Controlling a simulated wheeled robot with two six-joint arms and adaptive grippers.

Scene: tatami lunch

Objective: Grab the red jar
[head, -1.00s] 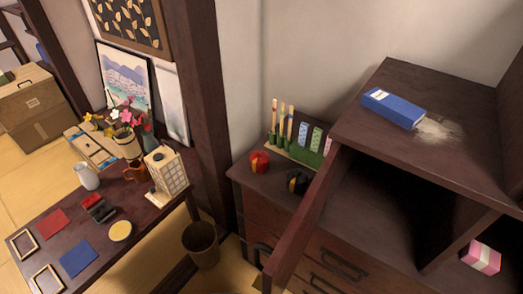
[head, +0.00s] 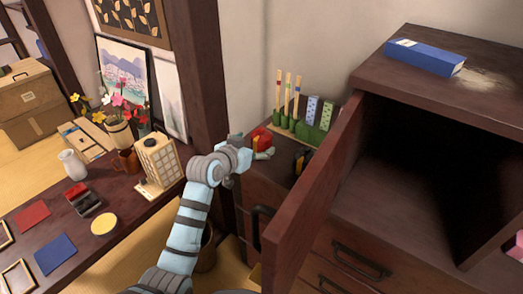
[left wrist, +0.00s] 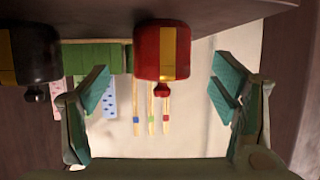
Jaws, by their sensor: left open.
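The red jar (head: 264,137) with a yellow band stands on top of the low dark chest. My left gripper (head: 254,153) is at the jar's near side in the head view and partly covers it. In the left wrist view the picture is upside down; the red jar (left wrist: 161,52) appears between the two spread fingers of my left gripper (left wrist: 160,88), with space on both sides. The fingers are open and hold nothing. I cannot tell how far the jar reaches between the fingertips. My right gripper is not in view.
A black jar (left wrist: 30,55) with a yellow band stands beside the red one. Behind are a green stand (head: 308,132) and upright sticks. An open cabinet door (head: 312,195) rises close on the right. A paper lantern (head: 158,162) stands on the left table.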

